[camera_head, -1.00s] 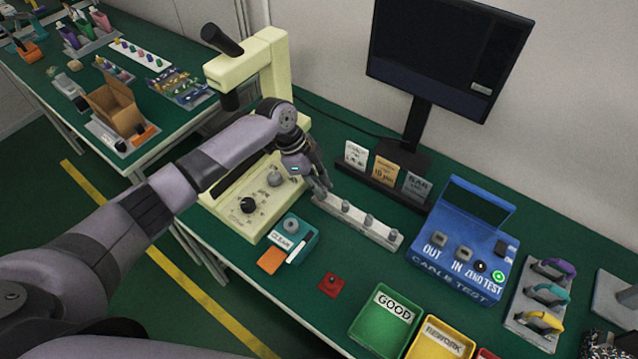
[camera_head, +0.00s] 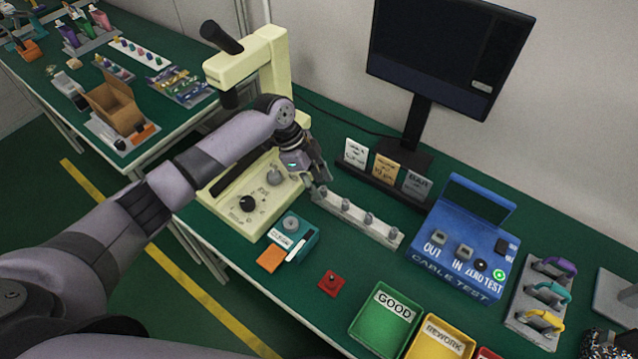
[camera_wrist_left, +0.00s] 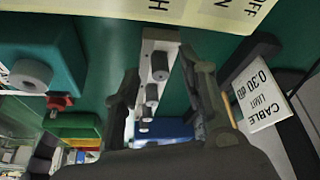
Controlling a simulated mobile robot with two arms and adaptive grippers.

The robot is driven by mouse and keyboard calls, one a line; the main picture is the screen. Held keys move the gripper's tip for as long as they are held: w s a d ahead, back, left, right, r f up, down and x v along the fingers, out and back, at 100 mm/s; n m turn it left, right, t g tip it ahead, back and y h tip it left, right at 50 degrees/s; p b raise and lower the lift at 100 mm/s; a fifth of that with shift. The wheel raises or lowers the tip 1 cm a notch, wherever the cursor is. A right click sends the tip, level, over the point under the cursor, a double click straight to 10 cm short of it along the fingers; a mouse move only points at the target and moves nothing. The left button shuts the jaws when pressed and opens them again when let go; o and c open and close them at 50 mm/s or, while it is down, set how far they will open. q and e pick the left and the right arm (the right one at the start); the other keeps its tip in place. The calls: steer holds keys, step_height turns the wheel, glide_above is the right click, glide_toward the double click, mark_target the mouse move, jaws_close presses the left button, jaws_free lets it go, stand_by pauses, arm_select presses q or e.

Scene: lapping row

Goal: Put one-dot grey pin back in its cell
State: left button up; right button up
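A pale rack (camera_head: 380,234) with several grey pins in a row stands on the green bench. My left gripper (camera_head: 321,178) is over its left end, near the first pin. In the left wrist view, the left gripper (camera_wrist_left: 160,75) has its fingers apart, with the rack (camera_wrist_left: 151,40) and the nearest grey pin (camera_wrist_left: 160,66) showing between them. Other grey pins (camera_wrist_left: 152,92) stand in line beyond it. I see no pin clamped in the fingers. Dots on the pins are too small to tell, so I cannot pick out the one-dot pin. My right gripper is not in view.
A cream machine (camera_head: 225,205) stands left of the rack, a teal box (camera_head: 302,246) with a grey round top in front. Upright cards (camera_head: 385,169) and a monitor (camera_head: 445,60) are behind. A blue cable tester (camera_head: 462,240) is right; a green tray (camera_head: 366,325) is in front.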

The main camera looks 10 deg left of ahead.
arm_select(q)
steer(key=v, duration=1.1)
